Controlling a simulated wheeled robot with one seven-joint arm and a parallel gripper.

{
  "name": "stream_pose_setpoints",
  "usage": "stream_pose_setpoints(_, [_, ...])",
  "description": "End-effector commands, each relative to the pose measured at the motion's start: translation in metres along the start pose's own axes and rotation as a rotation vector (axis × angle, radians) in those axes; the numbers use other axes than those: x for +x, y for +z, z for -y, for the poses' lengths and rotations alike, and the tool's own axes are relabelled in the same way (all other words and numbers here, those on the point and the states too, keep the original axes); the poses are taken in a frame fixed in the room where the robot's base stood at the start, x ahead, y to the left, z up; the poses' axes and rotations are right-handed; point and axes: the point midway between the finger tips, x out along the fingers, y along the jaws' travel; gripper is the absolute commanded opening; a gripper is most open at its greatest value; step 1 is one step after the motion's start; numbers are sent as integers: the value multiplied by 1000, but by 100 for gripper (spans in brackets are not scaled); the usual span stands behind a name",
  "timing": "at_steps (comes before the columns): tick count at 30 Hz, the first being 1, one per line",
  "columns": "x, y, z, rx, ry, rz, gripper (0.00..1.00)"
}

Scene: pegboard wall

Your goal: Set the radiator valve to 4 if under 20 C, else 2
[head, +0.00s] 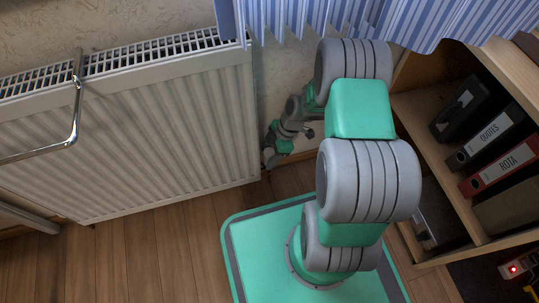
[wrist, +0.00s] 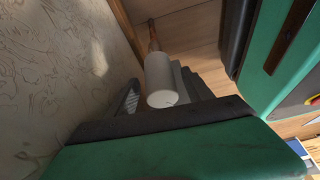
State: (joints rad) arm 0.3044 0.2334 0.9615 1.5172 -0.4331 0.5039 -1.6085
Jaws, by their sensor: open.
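A white cylinder that looks like the radiator valve head (wrist: 160,82) shows in the wrist view, with a copper-coloured pipe (wrist: 153,36) at its far end. Its near end faces the camera; no number can be read on it. In the head view my gripper (head: 270,155) is small and low by the radiator's right end; the valve is not distinguishable there. No thermometer reading is visible.
The white radiator (head: 130,125) fills the left, with a chrome rail (head: 76,110) in front. A striped curtain (head: 350,18) hangs above my arm. A wooden shelf (head: 440,105) with binders stands right. Wooden floor (head: 150,255) is clear at lower left.

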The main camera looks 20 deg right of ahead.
Motion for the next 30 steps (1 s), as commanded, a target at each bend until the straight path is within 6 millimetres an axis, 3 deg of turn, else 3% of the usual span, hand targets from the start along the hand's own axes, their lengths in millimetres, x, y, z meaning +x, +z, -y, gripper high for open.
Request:
stream_pose_setpoints(22, [0, 0, 0, 1, -1, 0, 1])
stream_pose_setpoints(30, [-1, 0, 0, 14, 4, 0, 0])
